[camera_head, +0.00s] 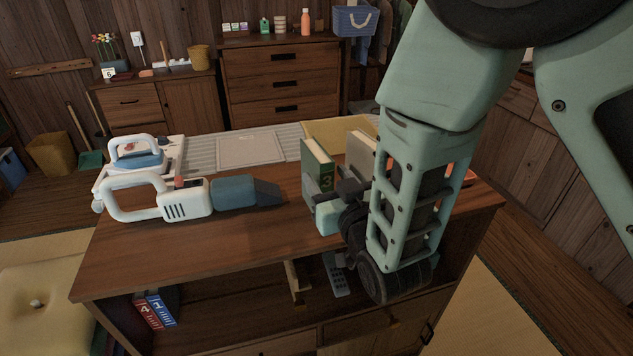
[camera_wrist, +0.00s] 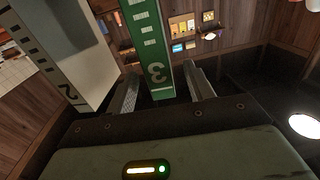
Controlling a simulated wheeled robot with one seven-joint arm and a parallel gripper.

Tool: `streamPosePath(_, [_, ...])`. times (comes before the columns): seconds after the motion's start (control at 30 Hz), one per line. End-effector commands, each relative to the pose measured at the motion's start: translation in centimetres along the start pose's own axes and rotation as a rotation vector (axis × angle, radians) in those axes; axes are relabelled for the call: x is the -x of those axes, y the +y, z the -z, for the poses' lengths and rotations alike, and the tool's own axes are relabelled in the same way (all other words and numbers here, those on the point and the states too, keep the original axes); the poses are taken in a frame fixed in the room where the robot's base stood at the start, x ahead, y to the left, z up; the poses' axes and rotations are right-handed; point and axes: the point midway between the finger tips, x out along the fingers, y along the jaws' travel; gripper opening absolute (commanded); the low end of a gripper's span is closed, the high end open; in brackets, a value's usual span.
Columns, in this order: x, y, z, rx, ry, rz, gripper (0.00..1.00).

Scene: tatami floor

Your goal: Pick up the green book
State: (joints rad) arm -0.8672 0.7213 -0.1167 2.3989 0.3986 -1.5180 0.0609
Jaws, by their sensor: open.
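The green book (camera_head: 318,166) stands upright on the wooden cabinet top, its spine marked 3 facing the near side. In the wrist view its green spine (camera_wrist: 148,40) reaches down between my two fingers. My gripper (camera_head: 328,196) is at the near side of the book and hides its lower part in the head view. The fingers (camera_wrist: 163,78) are open, one on each side of the spine, with a visible gap at least on the right side. I cannot tell how deep the book sits between them.
A pale book marked 2 (camera_wrist: 80,58) stands close beside the green one; it also shows in the head view (camera_head: 359,152). A white and grey handheld vacuum (camera_head: 185,197) and a clothes iron (camera_head: 137,154) lie left on the cabinet top (camera_head: 190,245). Its front middle is clear.

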Motion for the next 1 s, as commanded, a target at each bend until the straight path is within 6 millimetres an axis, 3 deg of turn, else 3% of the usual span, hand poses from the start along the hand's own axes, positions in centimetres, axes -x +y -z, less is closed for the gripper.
streamPosePath(0.23, [-1.8, 0.0, -0.1, 0.000, -0.001, 0.000, 0.53])
streamPosePath(0.5, [-5.5, 0.1, -0.6, 0.000, 0.000, 0.000, 0.53])
streamPosePath(0.83, [-6.1, 0.1, -0.7, 0.000, 0.000, 0.000, 0.53])
streamPosePath(1.0, [-6.1, 0.1, -0.7, 0.000, 0.000, 0.000, 0.05])
